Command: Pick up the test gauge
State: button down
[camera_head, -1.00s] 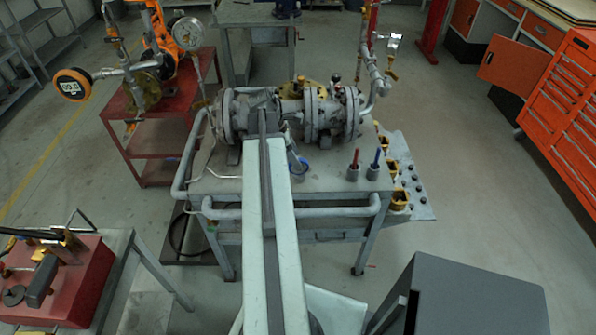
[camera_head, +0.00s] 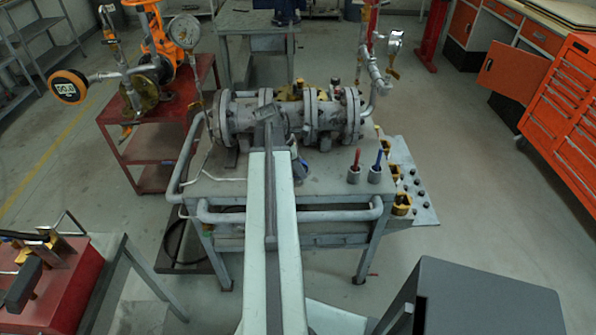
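Several gauges show, and I cannot tell for sure which is the test gauge. A round digital gauge (camera_head: 68,86) with an orange rim and dark face is at the far left, on the end of a pipe. A round dial gauge (camera_head: 186,32) is right of it, above the red cart. A smaller gauge (camera_head: 394,42) is on the riser at the upper right. My arm reaches forward over the grey workbench. My gripper (camera_head: 267,113) is at its far end, in front of the valve body, well apart from the gauges in the picture. Its fingers cannot be made out.
The grey valve body (camera_head: 330,115) lies across the workbench (camera_head: 320,185). Red and blue handled tools (camera_head: 354,170) stand in cups at its right. A red cart (camera_head: 150,145) is at the left, a red box (camera_head: 60,290) lower left. Open floor lies on the right.

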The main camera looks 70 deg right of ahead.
notch_tip(320, 180, up, 10)
jog(key=p, duration=1)
jog(key=shift+r, duration=0.15)
jog(key=shift+w, duration=0.1)
